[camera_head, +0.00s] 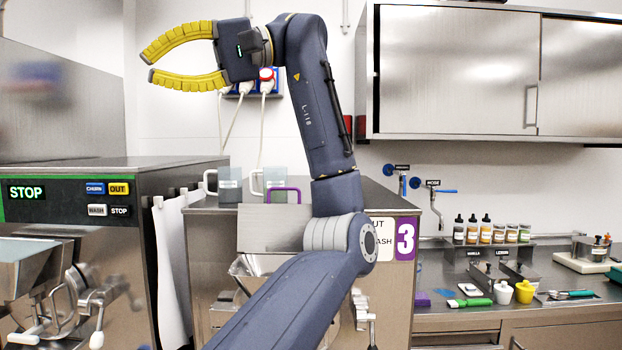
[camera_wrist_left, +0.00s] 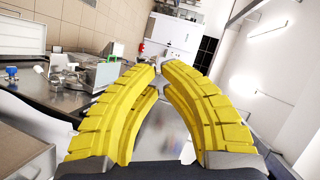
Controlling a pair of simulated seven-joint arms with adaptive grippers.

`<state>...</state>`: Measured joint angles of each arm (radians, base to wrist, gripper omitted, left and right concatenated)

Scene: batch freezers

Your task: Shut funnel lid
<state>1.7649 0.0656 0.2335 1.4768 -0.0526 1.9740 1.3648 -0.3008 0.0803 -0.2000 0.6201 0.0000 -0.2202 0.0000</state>
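A grey metal plate (camera_head: 270,228) with a purple handle (camera_head: 286,190) at its top stands up at the front of the machine with the purple 3 sign; it looks like the raised funnel lid. A metal funnel part (camera_head: 245,268) shows below it, mostly hidden behind my left arm. My left gripper (camera_head: 148,67) is high at the upper left, well above and left of the plate, touching nothing. Its yellow fingers curve towards each other with a small gap between the tips. In the left wrist view the empty fingers (camera_wrist_left: 161,66) also nearly meet. My right gripper is not in view.
The left machine (camera_head: 75,228) has a STOP display and a funnel (camera_head: 35,262) in front. Clear jugs (camera_head: 229,186) stand on the middle machine. A counter (camera_head: 450,310) with bottles and tools lies at right, below a steel cabinet (camera_head: 455,70).

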